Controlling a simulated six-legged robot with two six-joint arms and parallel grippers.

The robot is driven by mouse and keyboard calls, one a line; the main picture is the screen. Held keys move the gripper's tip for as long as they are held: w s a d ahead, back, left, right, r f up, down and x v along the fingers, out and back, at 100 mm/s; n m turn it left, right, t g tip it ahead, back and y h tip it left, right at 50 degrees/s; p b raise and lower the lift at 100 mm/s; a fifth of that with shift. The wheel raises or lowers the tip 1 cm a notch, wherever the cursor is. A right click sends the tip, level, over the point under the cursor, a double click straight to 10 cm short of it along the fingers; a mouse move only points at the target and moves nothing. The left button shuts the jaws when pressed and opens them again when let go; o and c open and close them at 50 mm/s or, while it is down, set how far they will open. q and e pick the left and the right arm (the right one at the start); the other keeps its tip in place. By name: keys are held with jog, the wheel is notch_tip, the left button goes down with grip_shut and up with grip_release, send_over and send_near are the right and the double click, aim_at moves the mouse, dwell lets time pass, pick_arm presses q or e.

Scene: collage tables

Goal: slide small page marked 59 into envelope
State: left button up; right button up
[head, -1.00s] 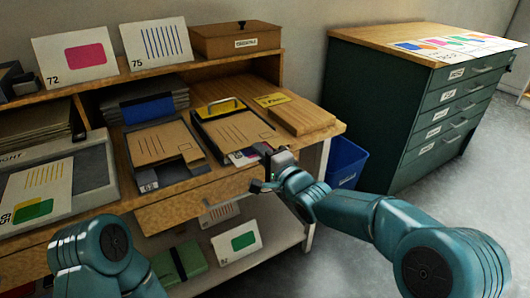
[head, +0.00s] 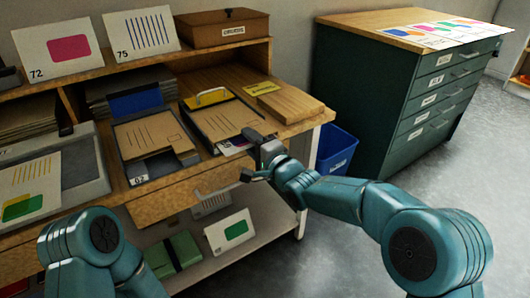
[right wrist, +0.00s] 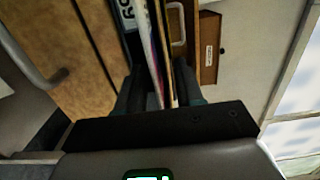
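A small white page with a purple-pink patch (head: 234,147) pokes out at the front of the right-hand tan envelope (head: 222,121), which lies in a dark tray. How deep it sits in the envelope is hidden, and its number cannot be read. My right gripper (head: 250,157) is at the tray's front edge with its fingers apart, close to the page. In the right wrist view, the page's edge (right wrist: 154,50) and a brown edge beside it run between the fingers (right wrist: 160,95). My left gripper is out of view; only my left arm shows.
Another tan envelope (head: 151,138) lies in a tray marked 62 to the left. Cards 72 (head: 61,49) and 75 (head: 141,34) stand on the shelf. A wooden block (head: 290,103) lies right of the envelope. A blue bin (head: 336,149) and green cabinet (head: 382,85) stand at right.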

jog(key=p+v, duration=0.2)
jog(key=v, duration=1.3)
jog(key=s+d+f+m+g+h, duration=0.1)
jog(key=s+d+f+g+h, duration=0.15)
jog(key=f, duration=0.65)
jog(key=s+d+f+m+g+h, duration=0.1)
jog(key=s+d+f, duration=0.15)
jog(key=f, duration=0.55)
jog(key=s+d+f+m+g+h, duration=0.1)
jog(key=s+d+f+h, duration=0.15)
jog(key=f, duration=0.65)
jog(key=s+d+f+n+g, duration=0.1)
jog(key=s+f+n+g, duration=0.25)
jog(key=s, duration=0.35)
jog(key=s+f+n+g+h, duration=0.1)
jog(key=s+f+n+g, duration=0.1)
jog(key=s+f+n, duration=0.3)
jog(key=s+d+f+n+g, duration=0.1)
jog(key=s+f+g, duration=0.2)
jog(key=s, duration=0.5)
notch_tip(320, 180, up, 23)
jog(key=n+p, duration=0.1)
jog(key=p, duration=2.2)
jog(key=shift+r+n+g, duration=0.25)
jog(key=shift+n+g, duration=0.05)
jog(key=shift+n, duration=0.05)
jog(key=shift+s, duration=0.1)
